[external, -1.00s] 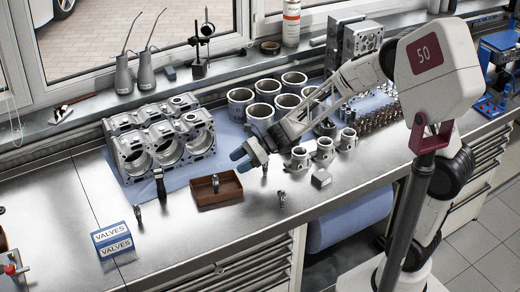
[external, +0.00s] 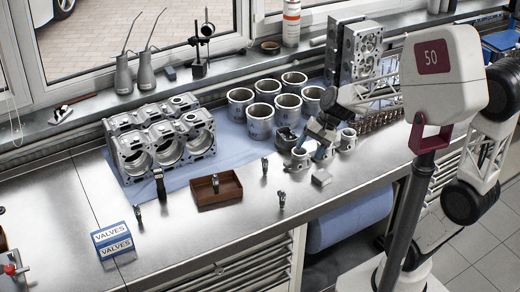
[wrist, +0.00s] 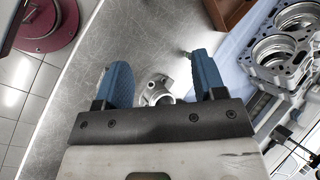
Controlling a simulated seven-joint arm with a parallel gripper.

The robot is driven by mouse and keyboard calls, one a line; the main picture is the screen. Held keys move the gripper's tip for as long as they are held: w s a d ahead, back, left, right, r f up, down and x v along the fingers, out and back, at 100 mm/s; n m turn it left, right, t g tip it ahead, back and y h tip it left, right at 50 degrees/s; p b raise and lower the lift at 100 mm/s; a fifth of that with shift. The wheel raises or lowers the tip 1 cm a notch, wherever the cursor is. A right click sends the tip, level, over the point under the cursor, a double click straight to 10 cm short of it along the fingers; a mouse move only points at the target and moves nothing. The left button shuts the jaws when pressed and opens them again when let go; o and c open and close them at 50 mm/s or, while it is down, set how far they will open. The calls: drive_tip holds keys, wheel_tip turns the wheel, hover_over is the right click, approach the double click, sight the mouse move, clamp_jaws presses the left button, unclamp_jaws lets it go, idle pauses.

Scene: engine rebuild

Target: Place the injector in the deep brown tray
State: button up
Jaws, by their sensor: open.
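The deep brown tray (external: 232,200) lies on the metal bench, with a small metal part (external: 215,183) standing in it. The tray's corner shows at the top of the wrist view (wrist: 232,12). Similar small injector-like parts stand on the bench: one right of the tray (external: 265,166), one in front of it (external: 281,201), one to its left (external: 138,214). I cannot tell which is meant. My gripper (external: 321,150) is open and empty, above the pistons. In the wrist view, a silver piston (wrist: 157,91) shows between and below its blue fingers (wrist: 160,70).
An engine block (external: 160,145) stands on blue cloth left of the tray. Several cylinder liners (external: 260,120) stand behind. A small metal block (external: 321,178) and a VALVES box (external: 112,240) lie near the front.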

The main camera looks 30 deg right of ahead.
drive_tip(key=s+d+r+n+t+h, duration=0.1)
drive_tip(key=s+d+n+h, duration=0.2)
drive_tip(key=s+d, duration=0.2)
drive_tip(key=s+d+r+n+t+h, duration=0.1)
drive_tip(key=s+d+n+h, duration=0.3)
drive_tip(key=d, duration=0.6)
drive_tip(key=shift+s+d+r, duration=0.4)
drive_tip(key=shift+s+r, duration=0.35)
drive_tip(key=shift+s, duration=0.5)
